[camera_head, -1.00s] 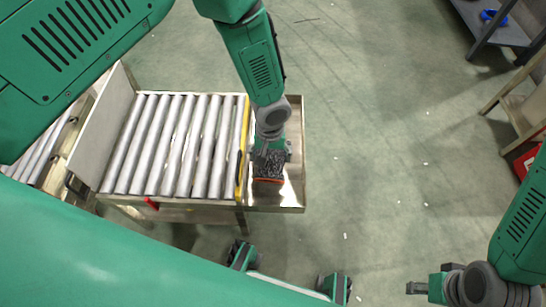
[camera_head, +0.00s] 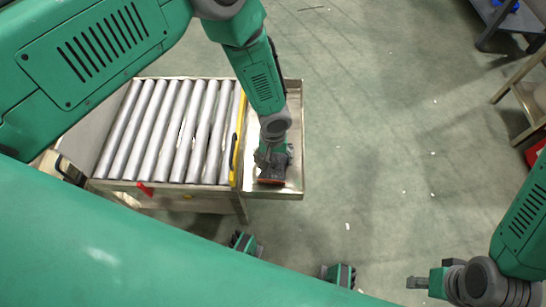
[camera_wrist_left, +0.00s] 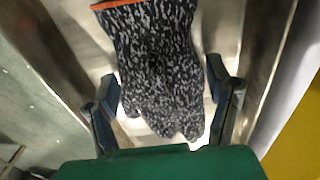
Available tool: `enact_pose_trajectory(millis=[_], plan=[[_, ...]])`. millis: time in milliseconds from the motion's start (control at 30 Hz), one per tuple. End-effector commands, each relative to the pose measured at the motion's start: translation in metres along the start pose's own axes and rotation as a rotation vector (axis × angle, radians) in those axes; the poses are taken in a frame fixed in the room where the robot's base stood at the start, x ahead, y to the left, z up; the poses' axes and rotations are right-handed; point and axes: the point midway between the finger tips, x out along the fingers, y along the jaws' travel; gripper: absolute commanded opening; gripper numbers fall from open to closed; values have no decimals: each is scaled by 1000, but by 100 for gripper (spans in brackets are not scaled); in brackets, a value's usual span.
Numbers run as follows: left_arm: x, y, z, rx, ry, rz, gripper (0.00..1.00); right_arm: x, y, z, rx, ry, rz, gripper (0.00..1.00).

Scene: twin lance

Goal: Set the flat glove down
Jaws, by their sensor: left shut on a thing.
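The glove (camera_head: 271,173) is black and white speckled knit with an orange cuff edge. It is over the metal tray (camera_head: 291,110) at the right end of the roller conveyor, near the tray's front rim. My left gripper (camera_head: 272,158) is shut on it from above. In the left wrist view the glove (camera_wrist_left: 158,65) spans the space between the fingers, its orange cuff at the top, the metal tray behind it. I cannot tell whether it touches the tray floor. My right gripper (camera_head: 418,284) is at the lower right, far from the glove, its opening unclear.
The roller conveyor (camera_head: 175,130) lies left of the tray, with a yellow strip (camera_head: 238,140) between them. A red part (camera_head: 145,188) sits on its front edge. A bench (camera_head: 525,100) stands at the far right. Open green floor lies right of the tray.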

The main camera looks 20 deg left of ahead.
Motion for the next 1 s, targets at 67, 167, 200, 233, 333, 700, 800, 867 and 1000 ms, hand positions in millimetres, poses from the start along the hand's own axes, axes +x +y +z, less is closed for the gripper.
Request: enact_pose_trajectory(millis=[67,167,200,233,333,700,800,867,1000], plan=[[4,-2,0,-1,-1,0,44,2,0,0,0,0,0,40],[3,-3,0,-2,-2,3,93,2,0,0,-1,0,0,40],[3,-3,0,-2,-2,3,93,2,0,0,-1,0,0,40],[3,-3,0,-2,-2,3,93,2,0,0,-1,0,0,40],[3,-2,0,-2,-2,1,93,2,0,0,-1,0,-1,40],[-37,-1,-1,-1,2,-1,93,-17,0,-1,-1,0,0,40],[-60,-1,-1,-1,2,0,93,-27,0,-2,-1,0,0,40],[-73,-2,-1,-2,1,1,93,-32,0,-2,-1,0,0,40],[-99,-2,-1,-2,0,1,93,-41,0,-2,-1,0,0,40]])
